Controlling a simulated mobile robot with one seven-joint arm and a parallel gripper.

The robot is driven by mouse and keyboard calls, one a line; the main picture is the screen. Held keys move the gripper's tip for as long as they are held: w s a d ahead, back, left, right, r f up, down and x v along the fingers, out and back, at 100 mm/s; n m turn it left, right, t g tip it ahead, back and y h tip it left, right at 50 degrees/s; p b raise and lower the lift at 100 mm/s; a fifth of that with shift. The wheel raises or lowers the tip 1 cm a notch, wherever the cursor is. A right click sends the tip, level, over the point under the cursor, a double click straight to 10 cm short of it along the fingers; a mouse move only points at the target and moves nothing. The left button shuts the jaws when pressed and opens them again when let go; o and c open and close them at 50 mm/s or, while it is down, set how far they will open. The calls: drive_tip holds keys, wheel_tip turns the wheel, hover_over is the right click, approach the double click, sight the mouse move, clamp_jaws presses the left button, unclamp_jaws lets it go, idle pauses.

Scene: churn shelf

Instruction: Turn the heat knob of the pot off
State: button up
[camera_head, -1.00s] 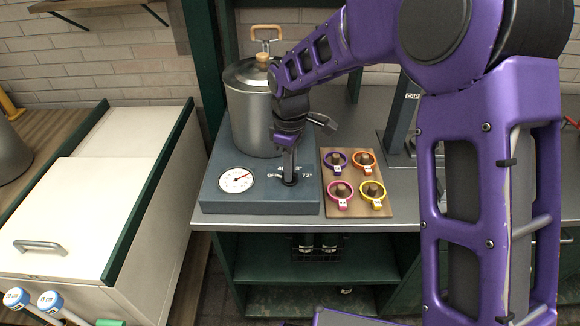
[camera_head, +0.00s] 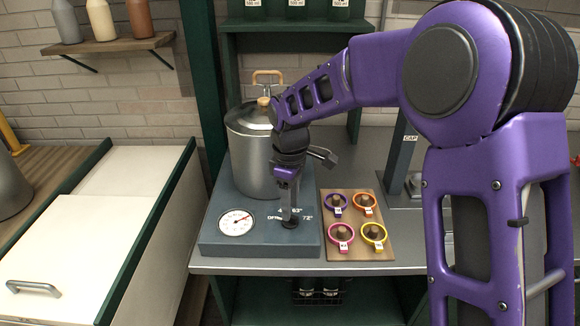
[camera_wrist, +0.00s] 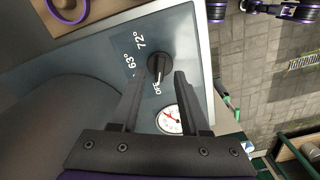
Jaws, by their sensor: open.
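The pot (camera_head: 252,160) is a lidded grey metal vessel on a blue-grey heater base (camera_head: 262,243). The black heat knob (camera_head: 289,223) sits on the base's top, beside a white dial gauge (camera_head: 236,222). In the wrist view the knob (camera_wrist: 158,68) shows beyond my fingertips, near the printed marks OFF, 63° and 72°. Its ridge seems to lie towards OFF, but the exact setting is hard to read. My gripper (camera_head: 291,212) points down over the knob. Its two fingers (camera_wrist: 162,75) are apart with nothing held between them; contact with the knob cannot be told.
A brown board (camera_head: 357,250) with several coloured rings lies right of the base. A grey stand marked CAP (camera_head: 402,150) is behind it. A white cabinet (camera_head: 75,240) stands left across a gap. Shelves with bottles are above.

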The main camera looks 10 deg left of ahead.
wheel_tip(320, 180, up, 15)
drive_tip(key=p, duration=0.1)
idle(0.4)
